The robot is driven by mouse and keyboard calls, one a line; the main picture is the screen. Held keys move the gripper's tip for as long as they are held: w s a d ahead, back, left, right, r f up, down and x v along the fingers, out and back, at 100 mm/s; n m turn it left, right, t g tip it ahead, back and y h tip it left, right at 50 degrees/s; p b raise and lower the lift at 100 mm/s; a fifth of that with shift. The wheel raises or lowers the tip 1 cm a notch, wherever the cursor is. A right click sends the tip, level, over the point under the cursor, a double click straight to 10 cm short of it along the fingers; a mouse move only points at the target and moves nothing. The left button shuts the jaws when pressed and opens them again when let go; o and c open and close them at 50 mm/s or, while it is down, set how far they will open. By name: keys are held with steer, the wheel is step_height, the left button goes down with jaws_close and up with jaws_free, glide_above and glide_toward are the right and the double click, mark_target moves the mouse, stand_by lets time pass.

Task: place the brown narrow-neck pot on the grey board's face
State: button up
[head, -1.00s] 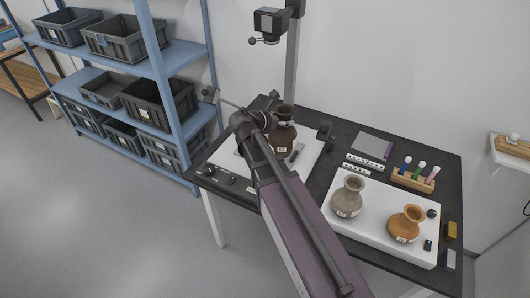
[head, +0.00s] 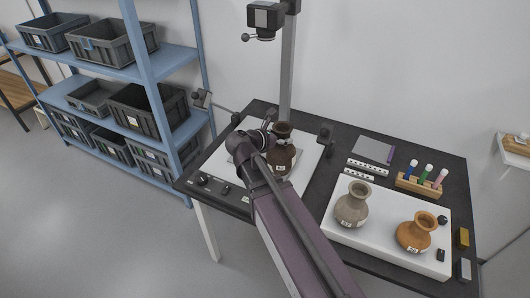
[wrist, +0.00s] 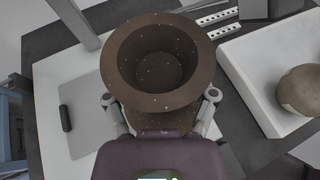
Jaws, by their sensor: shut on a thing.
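The brown narrow-neck pot (head: 284,158) is upright in my gripper (head: 268,143), over the white panel at the table's left part. In the wrist view, my gripper (wrist: 160,100) has a finger on each side of the pot (wrist: 202,62), below its wide rim, and I look into its open mouth. The grey board (wrist: 88,110) lies flat on the white panel, left of the pot in the wrist view. In the head view my arm and the pot hide most of it. The pot's base is hidden, so I cannot tell whether it touches anything.
A beige pot (head: 353,204) and an orange pot (head: 415,232) stand on a white tray (head: 375,251) at the right. A pen rack (head: 418,186) stands behind them. A camera post (head: 289,75) rises at the back. A blue shelf (head: 170,60) with grey crates is at the left.

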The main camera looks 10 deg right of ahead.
steer(key=w+a+f+b, duration=0.1)
steer(key=w, duration=1.5)
steer(key=shift+a+f, duration=0.15)
steer(key=shift+f, duration=0.1)
steer(key=shift+b, duration=0.3)
steer(key=shift+f+b, duration=1.7)
steer(key=shift+f, duration=0.15)
steer(key=o, duration=1.2)
steer(key=shift+s, duration=0.1)
steer(key=shift+o, duration=0.2)
